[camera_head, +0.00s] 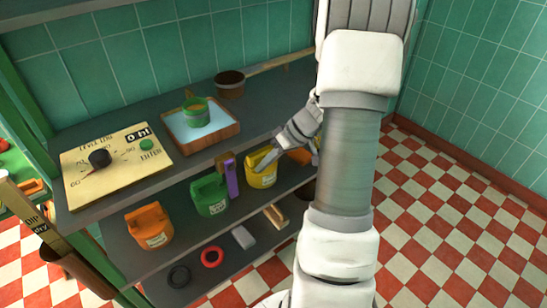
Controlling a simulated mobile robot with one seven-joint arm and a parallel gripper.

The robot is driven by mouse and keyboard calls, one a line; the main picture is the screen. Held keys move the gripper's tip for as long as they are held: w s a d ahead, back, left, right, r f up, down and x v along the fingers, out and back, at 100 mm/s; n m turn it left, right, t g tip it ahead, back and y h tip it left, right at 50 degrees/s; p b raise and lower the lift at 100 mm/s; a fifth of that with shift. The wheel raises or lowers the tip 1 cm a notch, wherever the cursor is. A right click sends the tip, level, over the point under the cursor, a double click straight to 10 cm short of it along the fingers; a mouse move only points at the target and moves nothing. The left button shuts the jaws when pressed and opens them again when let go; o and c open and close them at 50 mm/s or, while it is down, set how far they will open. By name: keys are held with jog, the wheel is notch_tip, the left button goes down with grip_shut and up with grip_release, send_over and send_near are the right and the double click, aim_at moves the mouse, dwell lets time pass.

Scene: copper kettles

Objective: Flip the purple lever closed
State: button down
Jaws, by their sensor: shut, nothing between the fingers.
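My gripper (254,169) is shut and empty, just right of the lever, over the yellow container (263,176). A small space shows between the fingertips and the lever. My white and grey arm comes down on the right and hides part of the shelf behind it.
The upper shelf holds a cream panel with a dial (115,165), a wooden-framed tray (228,132) with a green cup (196,113), and a brown pot (230,84). Green (210,195) and orange (150,227) containers stand below. The checkered floor at right is clear.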

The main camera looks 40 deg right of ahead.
aim_at(232, 180)
jog(key=a, duration=0.1)
jog(key=a+f, duration=0.1)
jog(key=a, duration=0.1)
jog(key=w+a+f, duration=0.1)
jog(key=a, duration=0.1)
jog(key=shift+a+b, duration=0.2)
jog(key=shift+b, duration=0.15)
